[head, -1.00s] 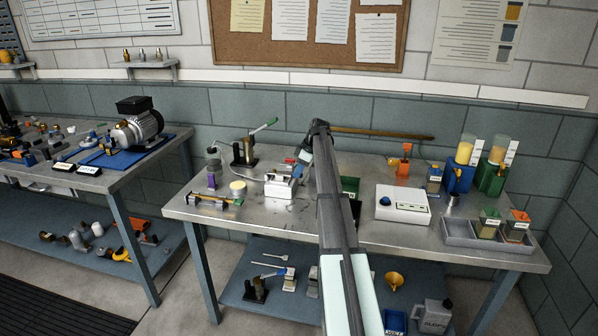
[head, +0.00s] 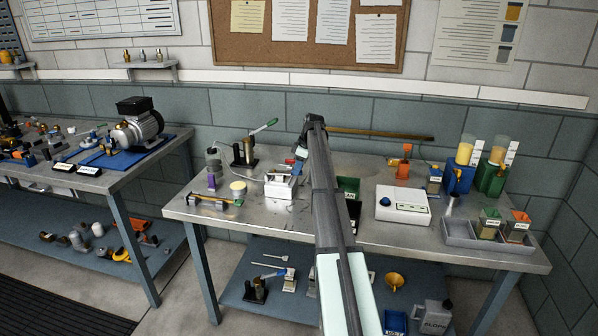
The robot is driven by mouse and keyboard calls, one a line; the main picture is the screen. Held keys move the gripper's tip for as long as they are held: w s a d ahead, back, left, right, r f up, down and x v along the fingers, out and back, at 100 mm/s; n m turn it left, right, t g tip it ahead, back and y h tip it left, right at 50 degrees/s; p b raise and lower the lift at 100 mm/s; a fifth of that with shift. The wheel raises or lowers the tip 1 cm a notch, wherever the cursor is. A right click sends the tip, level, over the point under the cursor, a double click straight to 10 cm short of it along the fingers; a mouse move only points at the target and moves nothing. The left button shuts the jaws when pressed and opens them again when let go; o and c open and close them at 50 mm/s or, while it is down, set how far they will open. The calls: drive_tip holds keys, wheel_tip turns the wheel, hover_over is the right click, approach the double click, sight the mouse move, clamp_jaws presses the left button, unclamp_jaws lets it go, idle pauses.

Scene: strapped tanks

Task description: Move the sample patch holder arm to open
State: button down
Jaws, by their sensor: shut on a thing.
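The sample patch holder (head: 280,186) looks like a small white box-shaped fixture on the metal bench, left of my arm. A small red and blue part shows at its upper right, by my gripper (head: 296,166). My gripper reaches down from the wrist at the far end of my arm and is shut at the holder's arm. The fingertips are small and partly hidden, so the exact grip and the angle of the holder arm are hard to make out.
A black stand with a green-tipped lever (head: 245,150) is behind left. A purple-based bottle (head: 213,170) and a yellow-topped jar (head: 238,188) stand left. A green bin (head: 348,186) and a white instrument (head: 402,204) are right of my arm.

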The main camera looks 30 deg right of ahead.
sight(281, 172)
drive_tip(key=w+a+r+g+h, duration=0.1)
drive_tip(key=r, duration=0.1)
drive_tip(key=w+a+r+g+h, duration=0.1)
drive_tip(key=r+g+h, duration=0.1)
drive_tip(key=w+a+r+g+h, duration=0.1)
drive_tip(key=r, duration=0.1)
drive_tip(key=shift+w+a+r+g+h, duration=0.1)
drive_tip(key=shift+w+r+g+h, duration=0.1)
drive_tip(key=shift+w+g+h, duration=0.1)
drive_tip(key=shift+w+a+r+g+h, duration=0.75)
drive_tip(key=shift+a+r+g+h, duration=0.05)
drive_tip(key=shift+a+g+h, duration=0.2)
drive_tip(key=c, duration=1.1)
unclamp_jaws()
drive_tip(key=shift+d, duration=0.1)
